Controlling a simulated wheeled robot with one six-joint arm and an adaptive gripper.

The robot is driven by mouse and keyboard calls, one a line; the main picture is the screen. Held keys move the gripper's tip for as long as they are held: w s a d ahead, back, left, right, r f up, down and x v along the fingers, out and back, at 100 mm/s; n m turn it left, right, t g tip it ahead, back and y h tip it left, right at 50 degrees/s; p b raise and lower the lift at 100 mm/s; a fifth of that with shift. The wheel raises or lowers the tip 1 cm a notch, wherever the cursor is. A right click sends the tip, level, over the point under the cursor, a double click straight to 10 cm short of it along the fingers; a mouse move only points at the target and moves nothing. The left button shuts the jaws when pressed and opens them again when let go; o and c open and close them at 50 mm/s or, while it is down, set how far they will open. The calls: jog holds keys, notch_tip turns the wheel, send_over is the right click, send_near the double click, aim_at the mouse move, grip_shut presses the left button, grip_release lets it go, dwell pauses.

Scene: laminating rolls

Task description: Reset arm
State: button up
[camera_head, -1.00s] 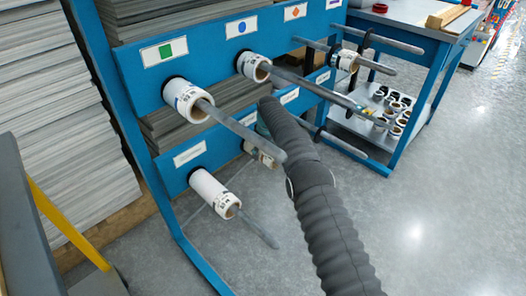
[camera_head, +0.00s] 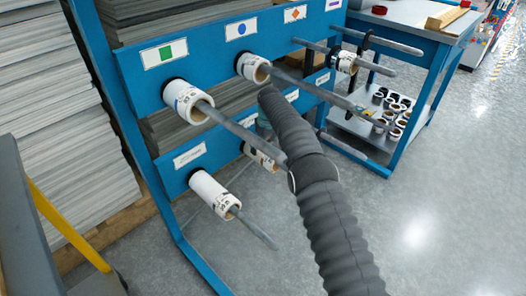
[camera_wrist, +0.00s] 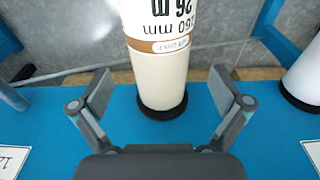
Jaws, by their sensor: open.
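In the wrist view, my gripper (camera_wrist: 163,95) is open, with one finger on each side of a white roll (camera_wrist: 158,75). The roll carries upside-down black print and a brown band, and its end meets a black ring on a blue panel (camera_wrist: 60,135). No finger visibly presses on it. In the head view, my dark sleeved arm reaches toward the blue rack (camera_head: 140,85), and my gripper is mostly hidden there. White rolls sit on rods at the green-square label (camera_head: 188,101), the blue-circle label (camera_head: 253,67) and the lower row (camera_head: 214,194).
Several grey rods (camera_head: 245,133) stick out from the rack toward me. A blue table (camera_head: 410,22) stands at the right, with several small rolls (camera_head: 392,108) on its lower shelf. Stacked grey sheets (camera_head: 50,110) are at the left. Floor (camera_head: 440,190) at the right is clear.

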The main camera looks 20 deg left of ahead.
jog(key=shift+d+r, duration=0.15)
jog(key=shift+r, duration=0.85)
jog(key=shift+d+r, duration=0.1)
jog(key=shift+r, duration=0.85)
